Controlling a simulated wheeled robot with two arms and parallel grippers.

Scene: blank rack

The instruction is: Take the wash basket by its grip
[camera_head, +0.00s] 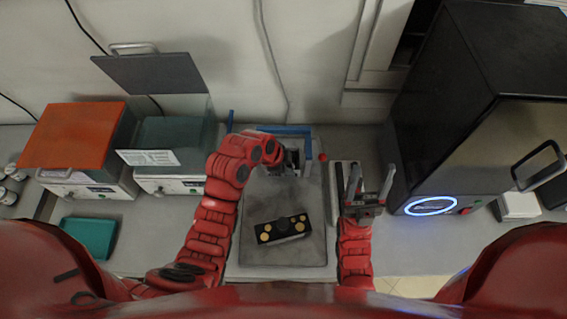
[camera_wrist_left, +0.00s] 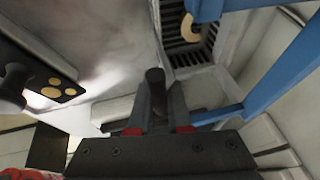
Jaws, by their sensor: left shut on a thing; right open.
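My left gripper (camera_head: 291,161) is at the back of the grey work surface, beside a blue frame (camera_head: 284,130). In the left wrist view its fingers (camera_wrist_left: 166,115) are shut on a dark, round-ended grip (camera_wrist_left: 155,82), which I take to be the wash basket's. Beyond it is a dark slotted part (camera_wrist_left: 185,42); I cannot tell whether this is the basket's body. In the head view the basket is mostly hidden by my left wrist. My right gripper (camera_head: 370,185) is open and empty, right of the work surface, its fingers apart.
A black block with yellow discs (camera_head: 283,229) lies on the grey surface (camera_head: 262,255), in front of my left gripper. Blue frame bars (camera_wrist_left: 285,70) stand close to the left gripper. A large black machine (camera_head: 470,110) is at the right. Two box-shaped devices and a teal tray (camera_head: 90,237) are at the left.

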